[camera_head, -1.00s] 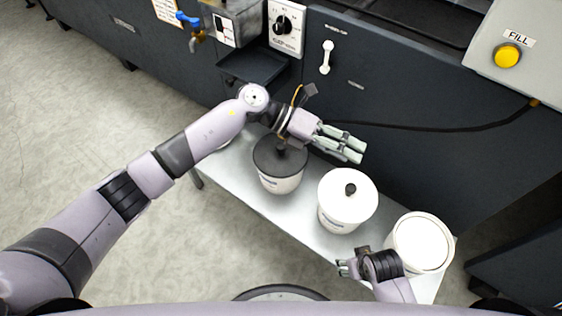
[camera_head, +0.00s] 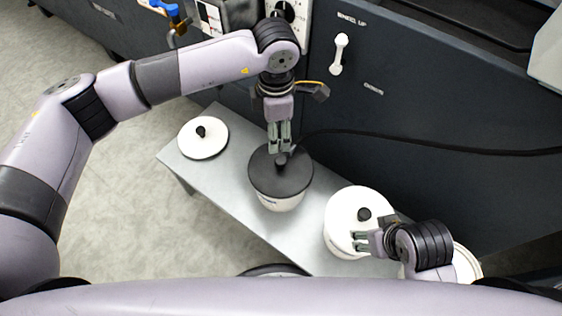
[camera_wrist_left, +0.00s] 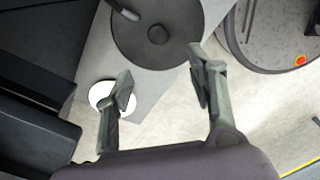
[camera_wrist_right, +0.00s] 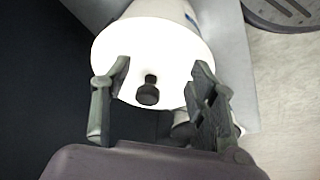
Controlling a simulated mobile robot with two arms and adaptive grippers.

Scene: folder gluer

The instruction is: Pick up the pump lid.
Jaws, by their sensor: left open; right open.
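A black lid (camera_head: 281,170) with a dark central knob and a short rod sits on a white pot (camera_head: 281,203); this looks like the pump lid. It also shows in the left wrist view (camera_wrist_left: 185,38). My left gripper (camera_head: 279,146) is open and points down at the far side of this lid; contact cannot be told. A white lid (camera_head: 348,205) with a black knob sits on the pot to its right. My right gripper (camera_head: 361,241) is open beside that knob. In the right wrist view the knob (camera_wrist_right: 148,92) appears between the fingers, ungripped.
Another white lid (camera_head: 203,148) with a black knob lies at the left end of the grey bench (camera_head: 225,180). A further white container (camera_head: 467,264) at the right is partly hidden by my right arm. The dark machine wall (camera_head: 420,110) stands behind the bench, with a cable along it.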

